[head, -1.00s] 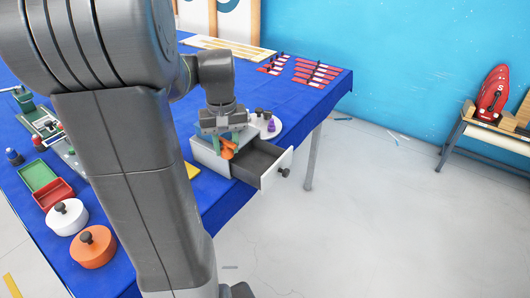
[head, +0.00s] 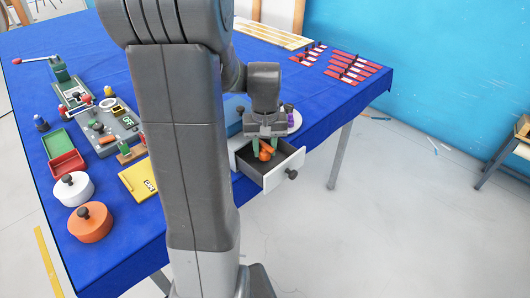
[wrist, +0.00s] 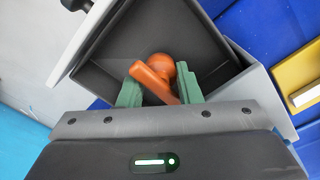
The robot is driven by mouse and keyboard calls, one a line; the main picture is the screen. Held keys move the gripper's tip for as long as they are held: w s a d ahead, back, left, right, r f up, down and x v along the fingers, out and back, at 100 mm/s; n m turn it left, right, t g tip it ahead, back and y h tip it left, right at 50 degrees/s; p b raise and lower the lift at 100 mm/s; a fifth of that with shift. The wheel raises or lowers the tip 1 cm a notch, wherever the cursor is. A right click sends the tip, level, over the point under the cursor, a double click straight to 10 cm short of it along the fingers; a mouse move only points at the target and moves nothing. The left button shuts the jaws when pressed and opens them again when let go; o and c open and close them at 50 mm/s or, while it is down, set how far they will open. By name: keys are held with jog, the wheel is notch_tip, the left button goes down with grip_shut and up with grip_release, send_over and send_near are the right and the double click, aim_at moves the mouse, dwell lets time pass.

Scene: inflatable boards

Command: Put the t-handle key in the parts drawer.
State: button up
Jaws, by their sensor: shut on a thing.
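The orange t-handle key (wrist: 155,80) is between the green fingertips of my gripper (wrist: 160,93) in the wrist view. My gripper is shut on it. In the head view my gripper (head: 265,146) holds the key (head: 267,151) over the open parts drawer (head: 289,168). The drawer is white outside with a dark grey inside and a dark knob. In the wrist view the drawer's dark interior (wrist: 205,50) lies behind the key and looks empty around it. I cannot tell whether the key touches the drawer floor.
A white pot (head: 73,189), an orange pot (head: 90,223) and a yellow notebook (head: 138,181) stand left of my arm. Red strips (head: 350,68) lie at the table's far right. Open floor lies right of the drawer.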

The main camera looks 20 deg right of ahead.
aim_at(265, 144)
jog(key=shift+f, duration=1)
jog(key=shift+f, duration=0.2)
jog(key=o, duration=0.7)
jog(key=shift+r, duration=0.2)
notch_tip(265, 144, up, 12)
